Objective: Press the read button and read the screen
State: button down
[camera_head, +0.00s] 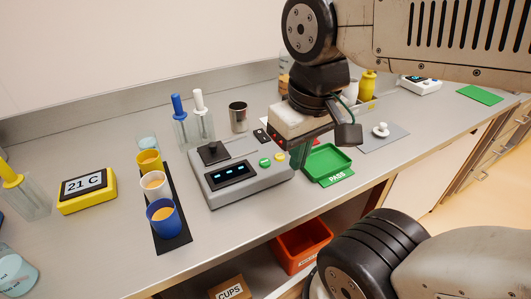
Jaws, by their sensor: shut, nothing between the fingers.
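A grey instrument (221,194) stands on the bench in the middle. Its dark screen (232,173) shows several small pale blue marks, too small to read surely. To the right of the screen are a green button (265,162) and a pale yellow-green button (279,157). I cannot read a label on either button. My gripper (301,158) is shut and empty. It points down just right of the buttons, between the instrument and the green tray; whether it touches anything cannot be told.
A green PASS tray (336,179) lies right of the instrument. A black strip (172,238) with several cups is on the left, near a yellow 21 C display (87,190). A metal cup (239,117) and bottles stand behind. An orange bin (302,243) is below the bench.

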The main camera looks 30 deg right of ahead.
aim_at(264, 162)
jog(key=z, duration=1.9)
jog(key=k, duration=1.05)
jog(key=u, duration=1.1)
